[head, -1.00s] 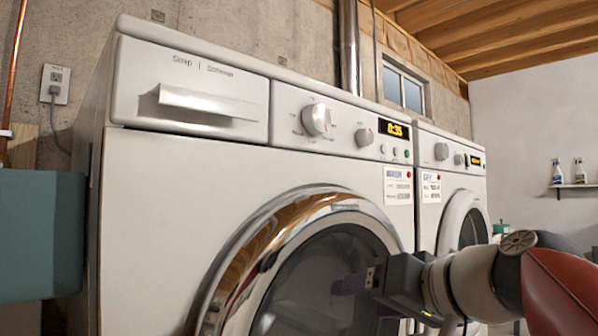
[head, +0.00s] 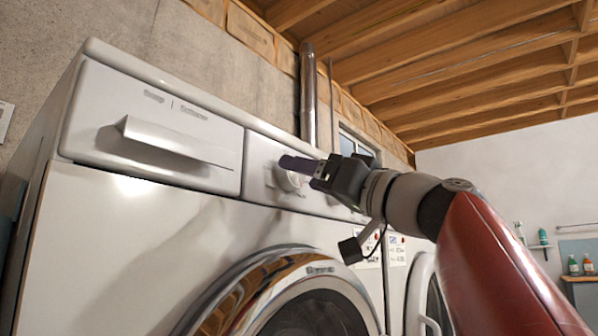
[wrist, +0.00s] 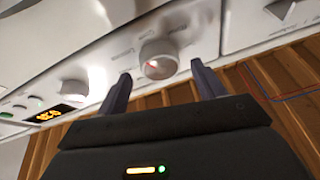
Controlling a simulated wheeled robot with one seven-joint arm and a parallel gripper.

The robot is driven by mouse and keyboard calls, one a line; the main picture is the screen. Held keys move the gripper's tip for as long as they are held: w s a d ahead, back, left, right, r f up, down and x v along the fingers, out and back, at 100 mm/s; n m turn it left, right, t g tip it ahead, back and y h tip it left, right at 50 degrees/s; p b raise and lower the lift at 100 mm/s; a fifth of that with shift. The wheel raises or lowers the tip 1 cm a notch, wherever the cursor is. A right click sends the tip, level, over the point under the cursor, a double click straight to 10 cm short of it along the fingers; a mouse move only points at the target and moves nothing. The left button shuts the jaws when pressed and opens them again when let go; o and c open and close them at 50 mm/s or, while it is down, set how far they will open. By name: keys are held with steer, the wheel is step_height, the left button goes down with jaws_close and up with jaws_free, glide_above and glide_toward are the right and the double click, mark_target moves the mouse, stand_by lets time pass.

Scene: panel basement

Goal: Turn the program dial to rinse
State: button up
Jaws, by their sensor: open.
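The program dial (head: 288,180) is a round silver-white knob on the near washer's front panel, right of the soap drawer, partly hidden by my gripper in the head view. In the wrist view the dial (wrist: 160,58) shows a red mark on its face; the labels around it are too blurred to read. My gripper (wrist: 160,72) is open and empty. Its dark fingertips appear on either side of the dial in the wrist view, with no visible contact. In the head view my gripper (head: 298,164) is at the dial's height; I cannot tell how far it is from the panel.
A smaller knob (wrist: 75,88) and a lit orange display (wrist: 46,115) are beside the dial. The soap drawer (head: 150,140) has a protruding handle left of my gripper. The chrome-rimmed door (head: 255,290) is below. A second machine stands to the right.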

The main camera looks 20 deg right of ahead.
steer(key=shift+w+a+r, duration=0.2)
steer(key=shift+w+a, duration=0.1)
steer(key=shift+w, duration=0.05)
steer(key=shift+c, duration=0.4)
steer(key=c, duration=0.9)
steer(key=shift+a+m, duration=0.1)
steer(key=shift+m, duration=0.4)
steer(key=shift+s+a+r+m+t+h+p, duration=0.15)
steer(key=shift+m+h+p, duration=1.2)
steer(key=shift+m, duration=1.5)
steer(key=shift+f+m+t+h+p, duration=0.1)
steer(key=shift+m+t+h+p, duration=0.15)
steer(key=shift+m+h+p, duration=1.85)
steer(key=shift+s+a+r+m+t+h+p, duration=0.15)
steer(key=shift+m+h+p, duration=0.4)
steer(key=shift+m, duration=3.1)
steer(key=shift+w+d+f, duration=0.1)
